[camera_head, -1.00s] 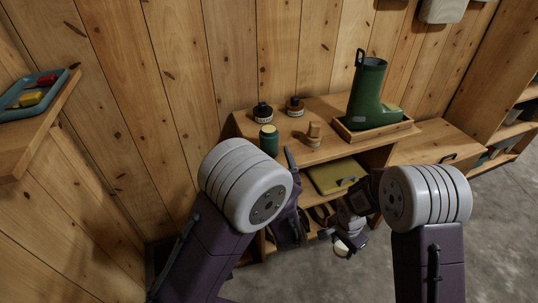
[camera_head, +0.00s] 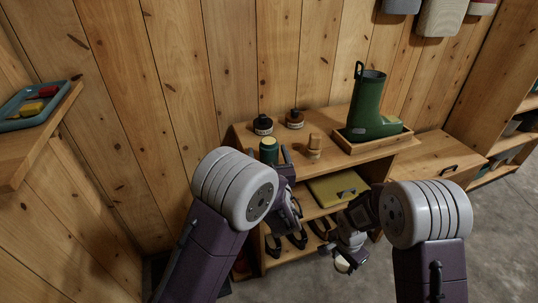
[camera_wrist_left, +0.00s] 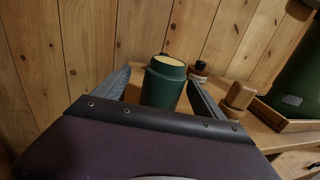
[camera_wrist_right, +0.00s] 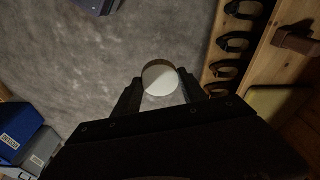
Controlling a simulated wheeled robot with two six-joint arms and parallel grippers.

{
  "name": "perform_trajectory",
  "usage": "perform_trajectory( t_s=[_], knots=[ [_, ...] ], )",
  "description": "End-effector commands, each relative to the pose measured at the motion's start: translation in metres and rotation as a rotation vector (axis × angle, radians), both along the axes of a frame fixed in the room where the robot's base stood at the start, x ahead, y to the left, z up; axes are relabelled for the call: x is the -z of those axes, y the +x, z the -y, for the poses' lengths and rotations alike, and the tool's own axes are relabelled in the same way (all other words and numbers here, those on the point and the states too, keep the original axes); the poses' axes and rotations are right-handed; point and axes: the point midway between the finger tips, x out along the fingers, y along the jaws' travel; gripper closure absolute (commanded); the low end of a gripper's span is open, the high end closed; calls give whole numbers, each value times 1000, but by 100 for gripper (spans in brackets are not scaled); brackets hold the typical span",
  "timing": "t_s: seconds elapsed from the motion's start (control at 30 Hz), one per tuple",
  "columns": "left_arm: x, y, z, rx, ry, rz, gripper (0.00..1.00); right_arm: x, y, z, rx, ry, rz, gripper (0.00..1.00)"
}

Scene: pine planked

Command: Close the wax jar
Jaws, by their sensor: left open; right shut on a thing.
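The wax jar (camera_head: 268,152) is a green open jar at the front left of the shelf unit's top. Its yellow wax shows at the mouth. It also stands upright in the left wrist view (camera_wrist_left: 163,88). My left gripper (camera_wrist_left: 160,96) is open, with one finger on each side of the jar in that view; I cannot tell if they touch it. In the head view the left wrist partly hides that gripper. My right gripper (camera_wrist_right: 162,92) is shut on a round pale lid (camera_wrist_right: 160,78), held low in front of the unit, apart from the jar (camera_head: 342,264).
Two dark bottles (camera_head: 263,125) (camera_head: 295,119) stand behind the jar. A wooden brush-like item (camera_head: 314,146) stands to its right. A green boot (camera_head: 368,105) sits in a wooden tray (camera_head: 372,142) further right. A yellow case (camera_head: 335,188) lies on the shelf below.

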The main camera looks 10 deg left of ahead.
Motion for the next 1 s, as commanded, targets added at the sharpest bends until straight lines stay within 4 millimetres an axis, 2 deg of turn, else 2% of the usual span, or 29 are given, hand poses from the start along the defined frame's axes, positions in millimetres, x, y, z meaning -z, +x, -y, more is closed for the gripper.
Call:
perform_trajectory(
  t_s=[0.17,0.4,0.5,0.87,0.9,1.0],
  knots=[
    [0,2,0,-1,-1,0,19,0,0,0,0,0,0,87],
    [-3,37,-9,-3,-1,1,19,5,0,0,0,0,0,87],
    [-4,47,-13,-1,-1,0,19,6,0,0,0,0,0,87],
    [-4,50,-14,0,0,0,19,6,0,0,0,0,0,87],
    [-4,50,-14,0,0,0,22,6,0,0,0,0,0,87],
    [-4,50,-14,0,0,0,50,6,0,0,0,0,0,87]
  ],
)
